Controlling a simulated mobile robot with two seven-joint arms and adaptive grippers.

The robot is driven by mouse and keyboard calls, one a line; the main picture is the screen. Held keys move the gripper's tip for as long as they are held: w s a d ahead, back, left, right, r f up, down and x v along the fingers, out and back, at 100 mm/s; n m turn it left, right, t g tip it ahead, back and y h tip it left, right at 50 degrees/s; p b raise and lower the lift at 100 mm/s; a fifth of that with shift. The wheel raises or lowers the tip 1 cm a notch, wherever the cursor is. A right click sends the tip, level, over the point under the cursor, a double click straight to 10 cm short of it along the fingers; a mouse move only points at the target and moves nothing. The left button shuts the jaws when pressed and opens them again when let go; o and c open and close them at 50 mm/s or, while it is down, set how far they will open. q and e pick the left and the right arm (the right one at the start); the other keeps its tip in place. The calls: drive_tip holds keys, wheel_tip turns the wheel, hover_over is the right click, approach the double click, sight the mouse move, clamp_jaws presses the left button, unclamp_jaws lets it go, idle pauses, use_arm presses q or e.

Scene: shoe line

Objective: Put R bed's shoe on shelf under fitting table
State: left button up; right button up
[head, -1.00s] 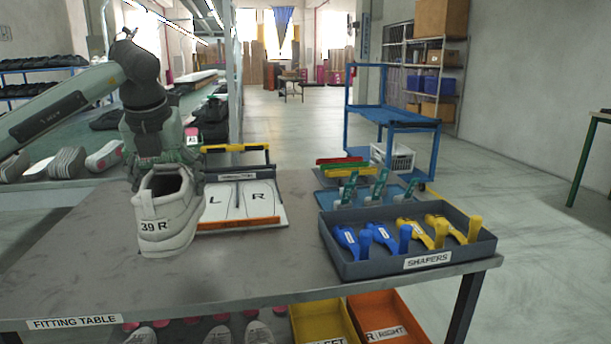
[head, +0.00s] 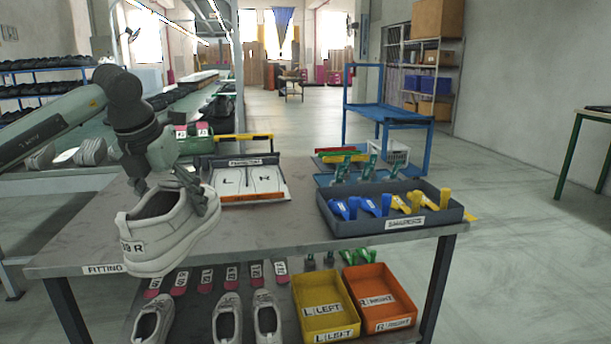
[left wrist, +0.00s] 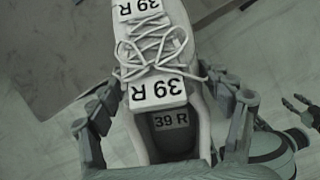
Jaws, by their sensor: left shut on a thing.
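The shoe (head: 165,232) is light grey-white and marked 39 R. My left gripper (head: 190,190) is shut on it and holds it at the front left edge of the fitting table (head: 270,226). In the left wrist view the shoe (left wrist: 160,60) sits between both fingers of the gripper (left wrist: 165,130), with laces and several 39 R labels showing. The fitting bed (head: 250,184) with L and R halves lies on the table, with no shoe on it. The shelf (head: 190,310) under the table holds several white shoes in its front row (head: 227,318).
A grey shapers tray (head: 390,222) stands at the table's right. A yellow left bin (head: 325,305) and an orange right bin (head: 380,300) stand on the lower shelf. Pink-ended tags (head: 206,278) line up behind the shelf shoes. A blue cart (head: 390,115) stands beyond.

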sight(182, 238)
use_arm(q)
drive_tip(key=s+f+m+h, duration=0.1)
drive_tip(key=m, duration=0.2)
drive_tip(key=s+d+f+m+g+h, duration=0.1)
drive_tip(key=f+m, duration=0.1)
drive_tip(key=m, duration=0.1)
drive_tip(key=s+f+m+h, duration=0.1)
drive_tip(key=f+m, duration=0.1)
drive_tip(key=shift+d+f+m+g, duration=0.25)
drive_tip(key=shift+d+m+g, duration=0.05)
drive_tip(key=shift+d+m, duration=0.1)
use_arm(e)
drive_tip(key=shift+w+a+f, duration=0.1)
drive_tip(key=shift+f, duration=0.45)
drive_tip(key=shift+c, duration=0.7)
use_arm(q)
drive_tip(key=s+d+f+m+g+y, duration=0.1)
drive_tip(key=s+f+m, duration=0.4)
drive_tip(key=m, duration=0.7)
drive_tip(key=s+d+f+m+g+y, duration=0.2)
drive_tip(key=s+f+m+g, duration=0.4)
drive_tip(key=m, duration=0.7)
drive_tip(key=shift+s+d+f+m+y, duration=0.25)
drive_tip(key=shift+s+d+m+y, duration=0.05)
drive_tip(key=shift+s+d, duration=0.1)
use_arm(e)
drive_tip(key=shift+f, duration=0.1)
